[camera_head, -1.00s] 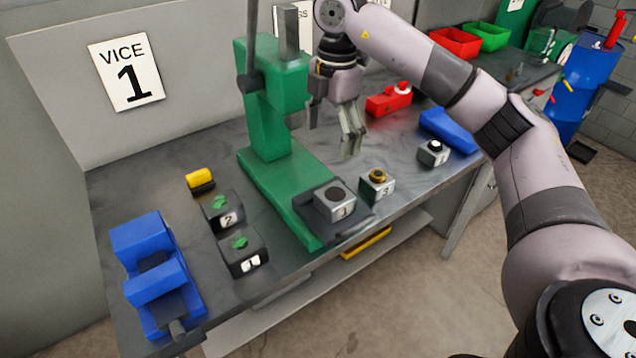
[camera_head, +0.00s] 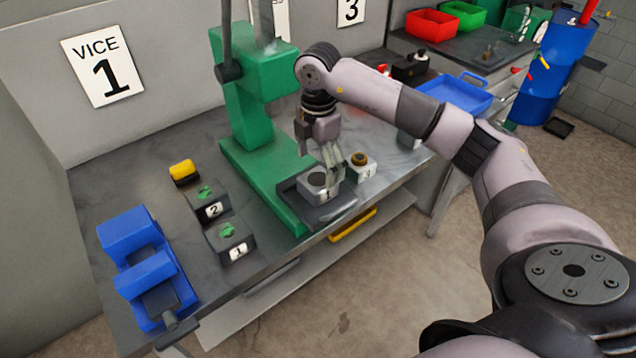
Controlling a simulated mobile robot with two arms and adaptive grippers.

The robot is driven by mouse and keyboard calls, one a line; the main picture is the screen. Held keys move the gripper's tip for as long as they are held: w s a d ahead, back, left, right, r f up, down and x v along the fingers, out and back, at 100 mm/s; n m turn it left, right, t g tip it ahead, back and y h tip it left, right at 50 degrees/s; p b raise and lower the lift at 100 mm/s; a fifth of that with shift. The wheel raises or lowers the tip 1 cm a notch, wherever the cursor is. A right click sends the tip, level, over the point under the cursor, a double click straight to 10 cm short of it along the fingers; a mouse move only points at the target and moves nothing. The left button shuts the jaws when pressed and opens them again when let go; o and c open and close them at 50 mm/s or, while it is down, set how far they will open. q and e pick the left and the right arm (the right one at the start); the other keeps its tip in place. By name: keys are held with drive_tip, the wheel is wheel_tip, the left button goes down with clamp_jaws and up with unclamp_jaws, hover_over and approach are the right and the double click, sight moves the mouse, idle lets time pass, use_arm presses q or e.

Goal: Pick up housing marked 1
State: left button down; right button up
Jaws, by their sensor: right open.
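A black block with a green top and a label reading 1 (camera_head: 231,243) stands on the bench, just in front of a similar block marked 2 (camera_head: 207,203). A grey block with a round dark opening (camera_head: 317,184) sits on the dark plate of the green press; its label is too small to read surely. Another grey block with a gold ring (camera_head: 362,168) stands just right of it, its label also unclear. My right gripper (camera_head: 333,162) points down, open, its fingers close at the press block's back right; I cannot tell whether they touch it. My left gripper is not in view.
The green press (camera_head: 245,110) rises behind the plate. A blue vice (camera_head: 140,255) stands at the left front, and a yellow piece (camera_head: 183,171) lies behind the black blocks. A blue tray (camera_head: 455,95) is at the right. Bench between the black blocks and press is clear.

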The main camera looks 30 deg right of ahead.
sight(318, 178)
wheel_tip(318, 178, down, 4)
drive_tip(key=shift+s+a+r+p, duration=0.1)
drive_tip(key=shift+p, duration=0.85)
drive_tip(key=shift+f, duration=0.6)
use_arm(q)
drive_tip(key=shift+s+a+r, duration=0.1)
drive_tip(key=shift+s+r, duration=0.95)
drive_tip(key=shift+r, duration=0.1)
use_arm(e)
drive_tip(key=shift+c, duration=0.4)
drive_tip(key=shift+c, duration=1.3)
drive_tip(key=c, duration=1.5)
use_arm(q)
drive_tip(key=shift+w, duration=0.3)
use_arm(e)
drive_tip(key=shift+c, duration=0.7)
drive_tip(key=shift+r, duration=0.1)
